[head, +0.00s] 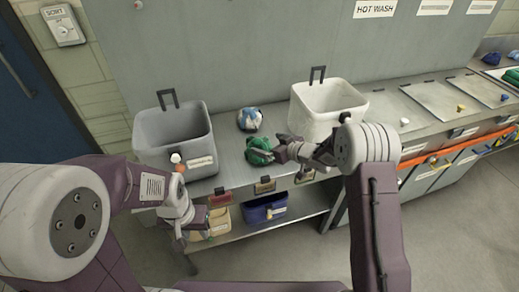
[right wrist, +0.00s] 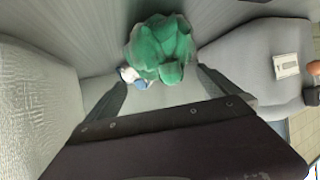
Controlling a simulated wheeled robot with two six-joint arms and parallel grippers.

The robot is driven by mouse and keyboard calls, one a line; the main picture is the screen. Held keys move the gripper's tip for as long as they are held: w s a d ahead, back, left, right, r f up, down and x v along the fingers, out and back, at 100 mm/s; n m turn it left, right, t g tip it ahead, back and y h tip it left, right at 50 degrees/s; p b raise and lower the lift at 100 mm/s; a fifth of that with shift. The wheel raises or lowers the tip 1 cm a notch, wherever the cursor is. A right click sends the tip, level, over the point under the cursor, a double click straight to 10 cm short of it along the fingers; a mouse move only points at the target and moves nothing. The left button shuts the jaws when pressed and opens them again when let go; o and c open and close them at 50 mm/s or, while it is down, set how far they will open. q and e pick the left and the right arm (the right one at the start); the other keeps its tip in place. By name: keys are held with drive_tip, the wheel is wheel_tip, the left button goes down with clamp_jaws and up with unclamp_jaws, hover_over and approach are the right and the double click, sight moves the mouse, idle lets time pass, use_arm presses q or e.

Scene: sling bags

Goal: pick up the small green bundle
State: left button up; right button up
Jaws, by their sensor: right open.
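The small green bundle (head: 259,151) lies on the grey metal counter, between the grey bin and the white bin. My right gripper (head: 280,150) is just to its right in the head view, with its fingers pointing at it. In the right wrist view, the green bundle (right wrist: 162,45) shows ahead of the open, empty fingers (right wrist: 160,78), roughly centred between their tips. Whether a finger touches it I cannot tell. My left gripper (head: 200,218) is low at the counter's front edge, away from the bundle; its jaws are not clear.
A blue and white bundle (head: 250,119) lies behind the green one. A grey bin (head: 174,137) stands to the left and a white bin (head: 327,107) to the right, both close to the bundles. Tan (head: 213,226) and blue (head: 264,209) bins sit on the shelf below.

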sight(261, 141)
drive_tip(key=x, duration=0.4)
drive_tip(key=shift+a, duration=0.1)
drive_tip(key=shift+w+a+f, duration=0.2)
drive_tip(key=shift+w+a, duration=0.05)
drive_tip(key=shift+w, duration=0.1)
drive_tip(key=shift+s+d+r, duration=0.1)
drive_tip(key=c, duration=1.4)
wheel_tip(261, 141, up, 5)
drive_tip(key=shift+f+p, duration=0.2)
drive_tip(key=shift+p, duration=0.3)
drive_tip(key=shift+c, duration=0.2)
drive_tip(key=s+a+r+b, duration=0.1)
drive_tip(key=s+r, duration=0.5)
drive_tip(key=s, duration=0.5)
drive_tip(key=shift+s+r, duration=0.2)
drive_tip(key=shift+s, duration=0.05)
